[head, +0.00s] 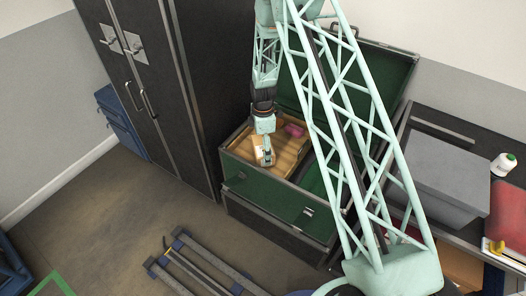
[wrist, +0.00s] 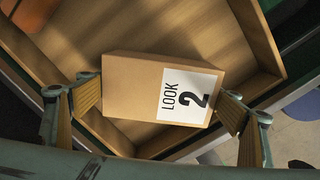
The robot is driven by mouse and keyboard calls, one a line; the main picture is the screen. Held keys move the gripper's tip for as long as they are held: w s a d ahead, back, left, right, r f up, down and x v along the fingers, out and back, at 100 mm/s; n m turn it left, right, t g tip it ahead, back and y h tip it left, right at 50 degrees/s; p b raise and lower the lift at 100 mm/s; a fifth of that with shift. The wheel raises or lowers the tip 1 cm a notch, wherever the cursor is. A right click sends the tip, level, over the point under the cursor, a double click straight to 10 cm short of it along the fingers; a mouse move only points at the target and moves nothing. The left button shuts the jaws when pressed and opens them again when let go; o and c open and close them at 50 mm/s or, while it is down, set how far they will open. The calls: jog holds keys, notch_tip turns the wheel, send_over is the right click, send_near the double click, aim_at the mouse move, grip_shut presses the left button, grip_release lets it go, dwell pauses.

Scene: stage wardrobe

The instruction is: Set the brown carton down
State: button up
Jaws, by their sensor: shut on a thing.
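The brown carton (wrist: 135,90) has a white label reading "LOOK 2". In the wrist view it sits between the two fingers of my gripper (wrist: 165,108), which is shut on it. Below it is a wooden tray (wrist: 140,25) with raised walls. In the head view the carton (head: 262,158) is in my gripper (head: 266,152), over the front left part of the tray (head: 290,150), inside an open green-lined case (head: 255,182). I cannot tell whether the carton touches the tray floor.
A pink item (head: 294,130) lies at the tray's back. The case lid (head: 385,75) stands open behind. A tall dark cabinet (head: 150,80) is close on the left. A grey bin (head: 440,175) stands on the right. Much of the tray floor is bare.

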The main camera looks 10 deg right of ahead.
jog(key=shift+f, duration=0.35)
jog(key=shift+f, duration=0.15)
jog(key=o, duration=0.9)
jog(key=shift+o, duration=0.2)
jog(key=shift+r, duration=0.2)
jog(key=shift+r+p, duration=0.95)
jog(key=shift+r, duration=5)
jog(key=shift+r, duration=0.1)
